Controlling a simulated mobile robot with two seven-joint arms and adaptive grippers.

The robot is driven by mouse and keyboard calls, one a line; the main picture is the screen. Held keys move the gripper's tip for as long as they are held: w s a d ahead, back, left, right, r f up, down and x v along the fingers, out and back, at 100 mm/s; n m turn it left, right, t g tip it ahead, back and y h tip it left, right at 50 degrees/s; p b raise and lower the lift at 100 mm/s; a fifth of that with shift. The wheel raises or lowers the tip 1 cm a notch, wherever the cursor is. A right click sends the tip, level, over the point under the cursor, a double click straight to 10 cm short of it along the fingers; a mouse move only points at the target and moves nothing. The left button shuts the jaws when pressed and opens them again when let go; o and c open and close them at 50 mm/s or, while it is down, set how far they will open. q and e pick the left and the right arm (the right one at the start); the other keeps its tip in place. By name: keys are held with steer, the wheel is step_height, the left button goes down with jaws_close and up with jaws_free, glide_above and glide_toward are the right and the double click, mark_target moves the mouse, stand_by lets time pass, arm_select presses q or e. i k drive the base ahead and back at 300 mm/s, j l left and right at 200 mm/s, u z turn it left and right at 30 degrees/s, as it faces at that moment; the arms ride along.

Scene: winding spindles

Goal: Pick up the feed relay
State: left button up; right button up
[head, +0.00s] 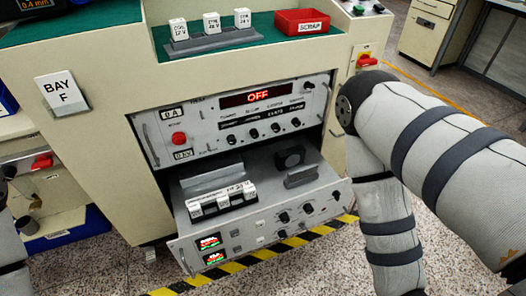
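Three white labelled relay blocks stand upright in a grey holder (210,42) on the green top: a left one (179,29), a middle one (212,22) and a right one (242,18). Their small labels are hard to read. A row of several white labelled blocks (222,198) sits in the open drawer (262,222) below. I cannot tell for certain which block is the feed relay. My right arm crosses the right side and leaves at the bottom. Part of my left arm shows at the lower left edge. Neither gripper is in view.
A red SCRAP bin (302,22) stands on the green top (110,16). The panel above the drawer has a red OFF display (258,96). A BAY F sign (61,92) is at left. The drawer juts out over black-and-yellow floor tape (262,256).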

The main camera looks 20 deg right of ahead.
mark_target(195, 209)
steer(key=z, duration=0.75)
steer(key=i+j+u, duration=0.45)
steer(key=k+l, duration=0.05)
